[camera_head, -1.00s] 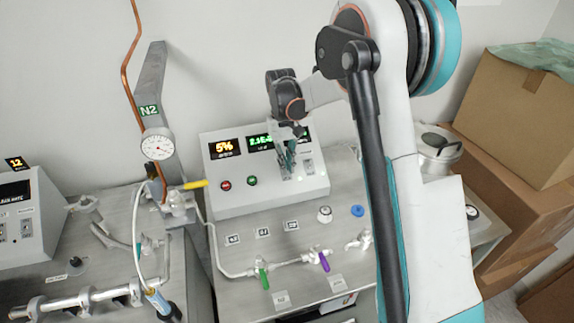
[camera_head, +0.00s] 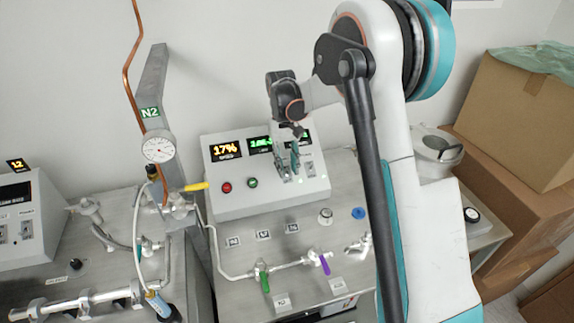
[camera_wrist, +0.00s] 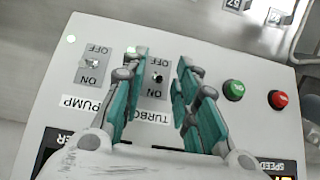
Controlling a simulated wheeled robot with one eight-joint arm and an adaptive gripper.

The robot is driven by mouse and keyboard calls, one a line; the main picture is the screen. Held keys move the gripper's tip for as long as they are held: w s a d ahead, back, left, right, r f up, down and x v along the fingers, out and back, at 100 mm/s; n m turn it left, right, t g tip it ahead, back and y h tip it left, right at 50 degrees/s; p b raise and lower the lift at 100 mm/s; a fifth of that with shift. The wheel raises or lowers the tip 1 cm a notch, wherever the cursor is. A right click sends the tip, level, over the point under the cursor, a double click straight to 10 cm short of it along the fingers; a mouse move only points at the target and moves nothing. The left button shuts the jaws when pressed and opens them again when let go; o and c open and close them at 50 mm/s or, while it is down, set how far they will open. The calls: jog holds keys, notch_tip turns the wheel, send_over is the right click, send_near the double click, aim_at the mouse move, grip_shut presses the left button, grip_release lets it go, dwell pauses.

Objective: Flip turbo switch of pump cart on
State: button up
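The pump cart's sloped control box (camera_head: 235,200) carries the turbo switch (camera_wrist: 157,77), a small dark toggle on a grey ON/OFF plate above the "TURBO" label (camera_wrist: 146,115) in the wrist view. I cannot tell its lever position clearly. My gripper (camera_wrist: 161,65) is open, one teal finger on each side of the turbo switch. I cannot tell whether either finger touches it. In the head view my gripper (camera_head: 289,168) is at the box's right half and hides the turbo switch. The amber speed display (camera_head: 225,150) reads 17%.
The pump switch (camera_wrist: 92,63) sits just left of the fingers in the wrist view, with a lit lamp (camera_wrist: 71,38) nearby. A green button (camera_wrist: 233,90) and a red button (camera_wrist: 278,100) are to the right. Valves and pipes (camera_head: 290,264) lie in front of the box.

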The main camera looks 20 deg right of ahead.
jog(key=v, duration=1.2)
jog(key=shift+s+r, duration=0.1)
jog(key=s+r+t+b, duration=0.1)
jog(key=s+r+t, duration=0.2)
jog(key=s, duration=0.5)
jog(key=s+r+t+b, duration=0.2)
jog(key=s+r, duration=0.1)
jog(key=s, duration=0.6)
jog(key=s+f+t+b, duration=0.2)
jog(key=s+f+t, duration=0.3)
jog(key=s, duration=1)
notch_tip(320, 180, down, 3)
jog(key=shift+r, duration=0.1)
